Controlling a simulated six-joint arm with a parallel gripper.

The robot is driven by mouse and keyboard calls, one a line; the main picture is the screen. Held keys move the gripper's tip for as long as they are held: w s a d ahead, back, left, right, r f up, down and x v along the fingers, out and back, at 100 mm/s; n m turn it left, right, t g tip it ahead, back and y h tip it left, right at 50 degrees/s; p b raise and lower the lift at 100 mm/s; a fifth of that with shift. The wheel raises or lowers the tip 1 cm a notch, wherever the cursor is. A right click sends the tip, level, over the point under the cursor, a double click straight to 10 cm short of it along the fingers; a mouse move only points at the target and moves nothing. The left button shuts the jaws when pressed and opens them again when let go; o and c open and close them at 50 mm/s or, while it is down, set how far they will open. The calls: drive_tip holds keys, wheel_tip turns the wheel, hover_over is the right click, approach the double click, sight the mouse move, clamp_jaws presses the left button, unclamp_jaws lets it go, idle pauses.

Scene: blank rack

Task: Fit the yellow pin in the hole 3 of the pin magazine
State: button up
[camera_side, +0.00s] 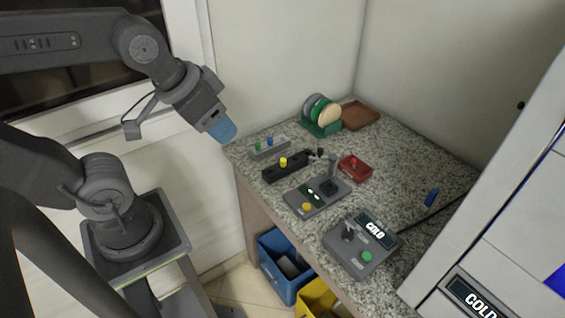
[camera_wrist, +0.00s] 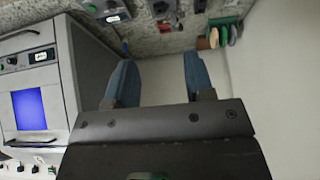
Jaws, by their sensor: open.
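The yellow pin (camera_side: 283,161) stands upright in a long black block (camera_side: 274,175) on the granite counter in the side view. Behind it a grey block (camera_side: 283,143) holds a green pin (camera_side: 258,146) and a blue pin (camera_side: 270,141). I cannot tell for sure which block is the pin magazine, and hole numbers are too small to read. My gripper (camera_side: 222,133) hangs above and left of the counter's corner, apart from both blocks. In the wrist view my gripper (camera_wrist: 158,60) has its blue fingers spread with nothing between them. I cannot make out the yellow pin there.
A disc rack (camera_side: 322,118), brown tray (camera_side: 360,115) and red box (camera_side: 355,168) stand on the counter. Two control boxes with levers, one nearer (camera_side: 361,245) and one farther (camera_side: 315,197), stand in front. A white machine (camera_side: 520,190) bounds the right. Blue bin (camera_side: 285,266) below.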

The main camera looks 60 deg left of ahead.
idle(0.4)
drive_tip(key=m+g, duration=0.6)
drive_tip(key=m, duration=1)
hover_over(283, 159)
wheel_tip(283, 159, down, 15)
drive_tip(key=f, duration=0.5)
drive_tip(key=s+f, duration=0.1)
drive_tip(key=f, duration=0.2)
drive_tip(key=shift+w+d+f, duration=0.1)
drive_tip(key=shift+w+f, duration=0.05)
drive_tip(key=shift+f, duration=0.85)
drive_tip(key=shift+w+a+f, duration=0.1)
drive_tip(key=shift+w+f, duration=0.1)
drive_tip(key=shift+f, duration=0.75)
drive_tip(key=shift+w+d+f, duration=0.1)
drive_tip(key=shift+w+f, duration=0.05)
drive_tip(key=shift+f, duration=0.85)
